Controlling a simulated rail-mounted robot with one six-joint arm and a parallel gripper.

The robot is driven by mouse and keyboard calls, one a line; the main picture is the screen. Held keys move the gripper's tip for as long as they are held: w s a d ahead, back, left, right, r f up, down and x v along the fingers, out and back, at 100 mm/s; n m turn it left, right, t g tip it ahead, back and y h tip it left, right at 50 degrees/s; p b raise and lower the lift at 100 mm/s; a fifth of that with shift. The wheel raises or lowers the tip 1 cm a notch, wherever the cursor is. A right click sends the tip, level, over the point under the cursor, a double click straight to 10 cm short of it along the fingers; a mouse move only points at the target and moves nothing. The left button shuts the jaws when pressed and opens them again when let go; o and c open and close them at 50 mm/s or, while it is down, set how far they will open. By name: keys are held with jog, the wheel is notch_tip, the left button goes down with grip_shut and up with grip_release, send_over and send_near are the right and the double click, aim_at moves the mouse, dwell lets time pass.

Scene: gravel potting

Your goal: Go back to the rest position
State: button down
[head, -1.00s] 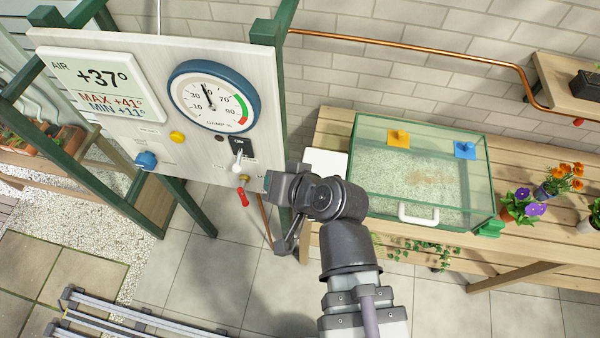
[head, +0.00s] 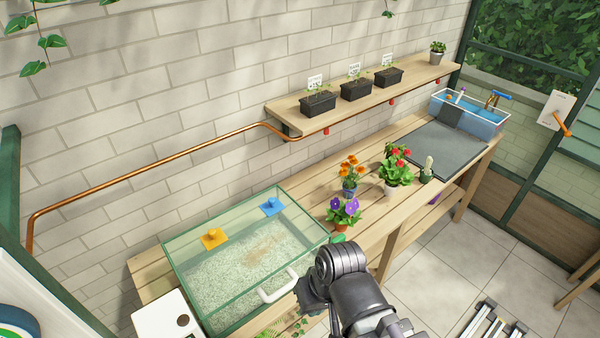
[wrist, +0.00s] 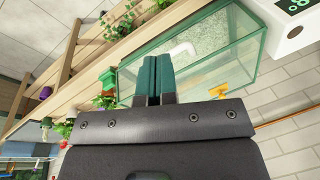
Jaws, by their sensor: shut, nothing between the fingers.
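My gripper (wrist: 154,80) shows in the wrist view with its two green fingers side by side and closed, with nothing between them. In the head view my arm is at the bottom centre, in front of the bench, and the fingers themselves cannot be made out. The glass gravel tank (head: 183,272), with green edges and a white handle (head: 279,287), stands on the bench to the left of the arm. The tank also shows behind the fingers in the wrist view (wrist: 243,65), where I cannot tell the gap between them.
The wooden bench (head: 385,213) carries flower pots (head: 395,170), a grey mat (head: 440,148) and a blue basin (head: 485,122). Above it are a shelf (head: 425,78) with black planters (head: 356,90) and a copper pipe (head: 150,157). A white box (head: 165,318) stands left of the tank. Tiled floor (head: 450,270) lies right.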

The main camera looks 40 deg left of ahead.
jog(key=w+d+f+m+t+h+b, duration=0.1)
jog(key=w+d+f+m+b, duration=0.15)
jog(key=w+d, duration=0.7)
jog(key=w+d+f+m+h+b, duration=0.1)
jog(key=w+d+f+m, duration=0.25)
jog(key=w+d, duration=0.6)
jog(key=w+d+f+m+b, duration=0.1)
jog(key=d+m, duration=0.2)
jog(key=d, duration=0.6)
jog(key=w+d+f+m+b, duration=0.1)
jog(key=d+m, duration=0.1)
jog(key=d, duration=0.8)
jog(key=shift+w+d+m+b, duration=0.2)
jog(key=shift+m+b, duration=0.2)
jog(key=c, duration=1.8)
grip_release()
